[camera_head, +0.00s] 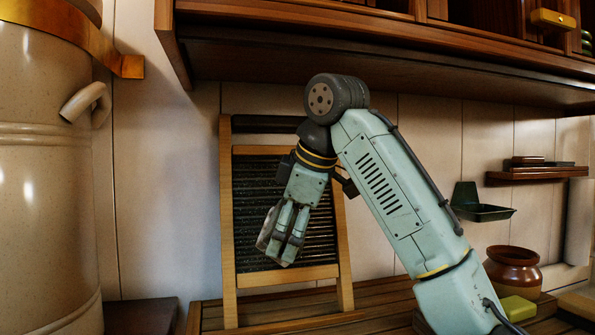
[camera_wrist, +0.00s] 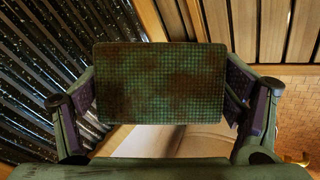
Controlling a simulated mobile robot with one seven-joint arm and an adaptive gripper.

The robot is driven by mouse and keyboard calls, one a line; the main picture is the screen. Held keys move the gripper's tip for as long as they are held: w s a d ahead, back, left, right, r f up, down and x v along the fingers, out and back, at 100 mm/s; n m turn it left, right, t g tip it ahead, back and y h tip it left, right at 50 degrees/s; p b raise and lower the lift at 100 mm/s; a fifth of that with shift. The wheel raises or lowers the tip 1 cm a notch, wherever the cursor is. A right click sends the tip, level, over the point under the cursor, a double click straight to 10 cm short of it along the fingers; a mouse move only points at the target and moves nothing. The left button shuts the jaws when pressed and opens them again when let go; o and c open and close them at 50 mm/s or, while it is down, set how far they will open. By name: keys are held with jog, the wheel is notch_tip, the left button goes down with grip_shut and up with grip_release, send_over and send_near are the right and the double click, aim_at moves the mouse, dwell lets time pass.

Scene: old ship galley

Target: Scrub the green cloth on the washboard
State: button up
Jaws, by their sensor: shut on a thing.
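The washboard (camera_head: 228,215) stands upright against the wall, with a wooden frame and a dark ribbed panel. The ribs show wet-looking specks in the wrist view (camera_wrist: 45,60). My gripper (camera_head: 283,240) is in front of the lower ribbed panel, pointing down. It is shut on the green cloth (camera_wrist: 160,85), a flat checked rectangle with brown stains, held between both fingers. In the head view my fingers hide most of the cloth; a greyish edge shows at their left. I cannot tell whether the cloth touches the ribs.
A large cream urn (camera_head: 45,170) stands at the left. A wooden cabinet (camera_head: 400,70) overhangs my arm. At the right are a green wall dish (camera_head: 482,211), a small shelf (camera_head: 535,175), a brown pot (camera_head: 513,270) and a yellow-green block (camera_head: 518,309). The slatted counter (camera_head: 290,312) is clear below the washboard.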

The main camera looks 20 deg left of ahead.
jog(key=w+r+m+t, duration=0.1)
jog(key=r+m+t, duration=0.1)
jog(key=r+m, duration=0.1)
jog(key=r+m+t, duration=0.2)
jog(key=r, duration=0.1)
jog(key=w+r+m+t+h+p, duration=0.1)
jog(key=r+m+t, duration=0.1)
jog(key=r+m, duration=0.1)
jog(key=shift+w+d+m, duration=0.3)
jog(key=shift+w+r+t, duration=0.1)
jog(key=shift+w+t, duration=0.05)
jog(key=shift+t, duration=0.15)
jog(key=shift+w+a+f+p, duration=0.1)
jog(key=shift+w+a+f, duration=0.2)
jog(key=shift+w+a, duration=0.35)
jog(key=shift+w+a+f+p, duration=0.15)
jog(key=shift+w+a+f, duration=0.2)
jog(key=shift+w, duration=0.55)
jog(key=shift+w+a+f+p, duration=0.1)
jog(key=shift+w+a+f, duration=0.1)
jog(key=shift+w+a, duration=0.5)
jog(key=shift+w+a+f+p, duration=0.2)
jog(key=shift+w+p, duration=0.1)
jog(key=shift+w, duration=0.15)
jog(key=shift+w+a+f+p, duration=0.15)
jog(key=shift+w+p, duration=0.1)
jog(key=shift+w, duration=0.15)
